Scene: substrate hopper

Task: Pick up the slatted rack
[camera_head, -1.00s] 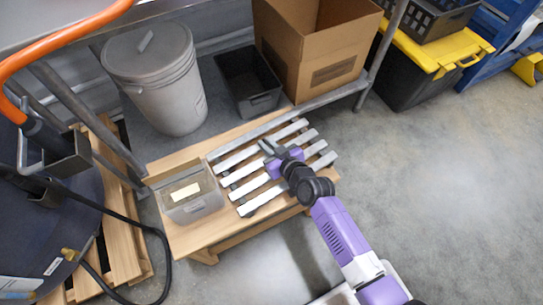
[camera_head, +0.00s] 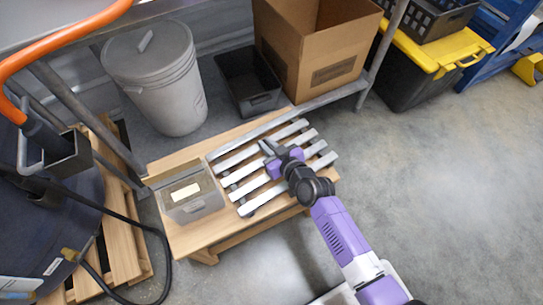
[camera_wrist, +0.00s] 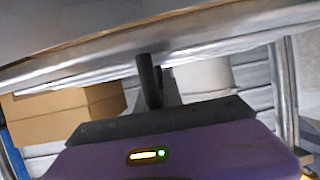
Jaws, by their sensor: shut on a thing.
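The slatted rack (camera_head: 239,187) has pale slats on dark cross rails and lies on the low wooden table in the head view. My gripper (camera_head: 268,148) reaches over the rack's middle from the lower right, with its fingertips at the slats. It is shut on the rack. In the wrist view my gripper's dark fingers (camera_wrist: 150,80) show close together, and the part they grip is hard to make out. My gripper and wrist hide part of the rack's middle.
A clear bin with a pale label (camera_head: 190,196) stands on the wooden table (camera_head: 208,238) left of the rack. Behind are a grey lidded bucket (camera_head: 160,85), a black crate (camera_head: 258,103) and a cardboard box (camera_head: 325,60). A metal shelf leg (camera_head: 385,50) rises behind. Floor at right is clear.

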